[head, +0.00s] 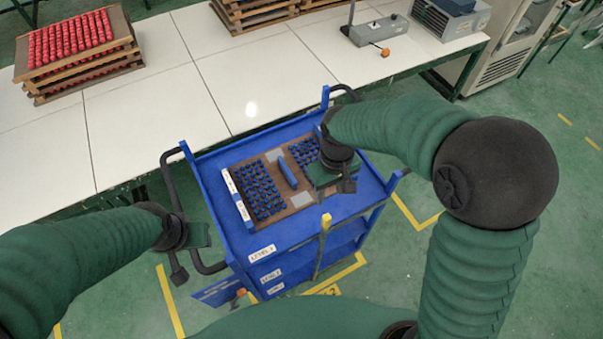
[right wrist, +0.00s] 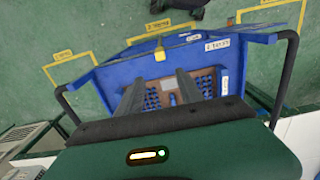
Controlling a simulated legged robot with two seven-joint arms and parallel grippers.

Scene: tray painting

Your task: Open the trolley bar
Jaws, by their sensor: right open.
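A blue trolley (head: 287,220) stands at the white table's front edge. An upright bar with a yellow top (head: 323,240) is at the trolley's front side; its yellow top also shows in the right wrist view (right wrist: 160,52). My right gripper (head: 347,185) is over the right part of the trolley's top shelf, behind the bar and apart from it. In the right wrist view its two fingers (right wrist: 160,92) are spread and empty. My left gripper (head: 185,268) is low beside the trolley's left black handle (head: 169,172); its finger opening is unclear, and I cannot tell whether it touches.
A brown tray (head: 299,200) with blue parts lies on the trolley's top shelf. Stacked wooden trays (head: 88,75) with red parts stand on the table (head: 150,105). A grey device (head: 378,31) is farther back. Green floor (head: 480,290) is free at the right.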

